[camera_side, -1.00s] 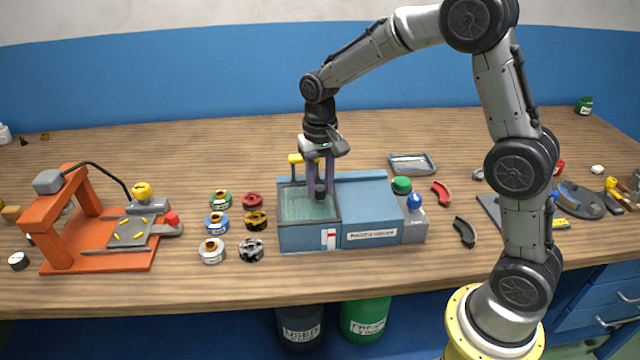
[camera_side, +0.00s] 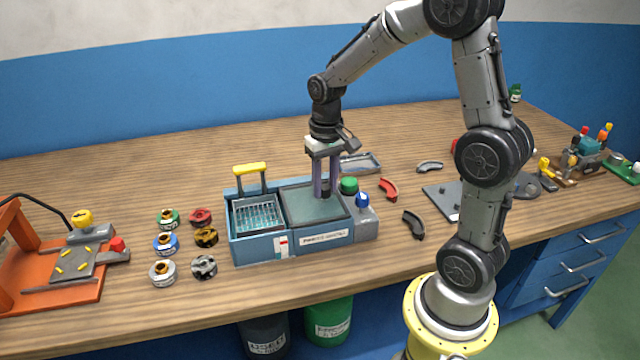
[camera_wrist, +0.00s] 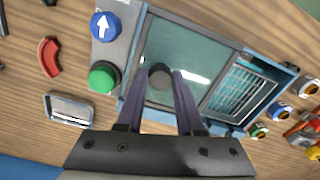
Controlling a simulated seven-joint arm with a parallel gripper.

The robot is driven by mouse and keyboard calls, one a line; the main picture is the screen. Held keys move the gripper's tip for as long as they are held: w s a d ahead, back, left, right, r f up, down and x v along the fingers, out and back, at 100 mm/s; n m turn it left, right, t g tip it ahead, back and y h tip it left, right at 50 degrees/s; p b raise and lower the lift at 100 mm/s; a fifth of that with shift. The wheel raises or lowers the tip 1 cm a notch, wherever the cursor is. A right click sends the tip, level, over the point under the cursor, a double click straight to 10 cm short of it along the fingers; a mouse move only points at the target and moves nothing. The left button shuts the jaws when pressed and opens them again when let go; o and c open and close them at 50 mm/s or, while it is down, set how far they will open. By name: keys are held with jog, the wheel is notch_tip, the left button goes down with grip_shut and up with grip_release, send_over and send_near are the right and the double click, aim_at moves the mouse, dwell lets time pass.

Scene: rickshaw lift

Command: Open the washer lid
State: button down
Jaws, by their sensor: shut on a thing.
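The washer (camera_side: 262,249) is a blue box on the bench with a labelled front. Its glassy lid (camera_side: 305,207) lies over the right part of the box, and the left compartment is uncovered, showing a wire basket (camera_side: 258,216) with a yellow handle (camera_side: 249,169). My gripper (camera_side: 325,190) points down over the lid, shut on its dark round knob. In the wrist view the knob (camera_wrist: 160,76) sits between my two fingertips (camera_wrist: 160,80), and the basket (camera_wrist: 238,90) shows at the right.
A green button (camera_side: 349,185) and a blue button (camera_side: 362,199) stand at the washer's right end. Several ring-shaped parts (camera_side: 206,237) lie to its left, beside an orange press (camera_side: 50,275). A metal tray (camera_side: 362,163) lies behind. Red (camera_side: 389,189) and black (camera_side: 413,224) curved pieces lie right.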

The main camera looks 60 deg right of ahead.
aim_at(327, 186)
jog(key=c, duration=0.5)
grip_release()
jog(key=shift+s+d, duration=0.15)
jog(key=shift+d, duration=0.05)
jog(key=shift+c, duration=0.2)
notch_tip(327, 186, up, 14)
